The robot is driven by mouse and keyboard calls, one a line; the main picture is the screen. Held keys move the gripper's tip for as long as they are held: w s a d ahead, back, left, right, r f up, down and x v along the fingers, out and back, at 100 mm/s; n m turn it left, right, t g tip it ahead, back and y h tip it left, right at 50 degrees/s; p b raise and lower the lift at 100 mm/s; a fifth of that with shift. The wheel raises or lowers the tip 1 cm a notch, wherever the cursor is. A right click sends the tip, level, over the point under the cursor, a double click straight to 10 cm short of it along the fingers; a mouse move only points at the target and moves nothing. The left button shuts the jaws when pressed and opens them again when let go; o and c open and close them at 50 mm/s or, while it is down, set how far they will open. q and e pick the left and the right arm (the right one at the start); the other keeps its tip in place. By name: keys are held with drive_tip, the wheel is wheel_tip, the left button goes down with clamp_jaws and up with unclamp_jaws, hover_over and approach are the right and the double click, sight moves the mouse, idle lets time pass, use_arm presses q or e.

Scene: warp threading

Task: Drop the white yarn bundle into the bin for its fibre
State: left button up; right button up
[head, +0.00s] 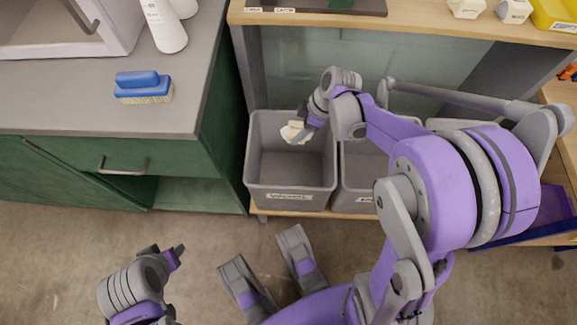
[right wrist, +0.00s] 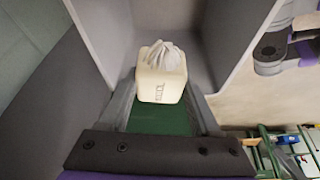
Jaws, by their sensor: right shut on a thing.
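The white yarn bundle (head: 292,132) is a small cream-white block with a gathered top. It also shows in the right wrist view (right wrist: 161,82), with small dark lettering on its face, too small to read surely. The bin's visible inside looks empty. A second grey bin (head: 359,179) stands just right of it, largely hidden by my right arm. My left gripper (head: 178,254) is low at the left, over the floor; its fingers show too poorly to judge.
A green cabinet (head: 222,150) with a grey top stands left of the bins. A blue brush (head: 143,85) and a white bottle (head: 163,25) are on it. A wooden shelf board (head: 400,28) runs above and behind the bins. The floor in front is open.

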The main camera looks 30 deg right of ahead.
drive_tip(key=o, duration=1.4)
drive_tip(key=shift+r, duration=0.1)
drive_tip(key=p+v, duration=0.3)
drive_tip(key=v, duration=0.7)
drive_tip(key=shift+r+p, duration=0.3)
drive_tip(key=shift+p, duration=0.1)
drive_tip(key=shift+d, duration=0.1)
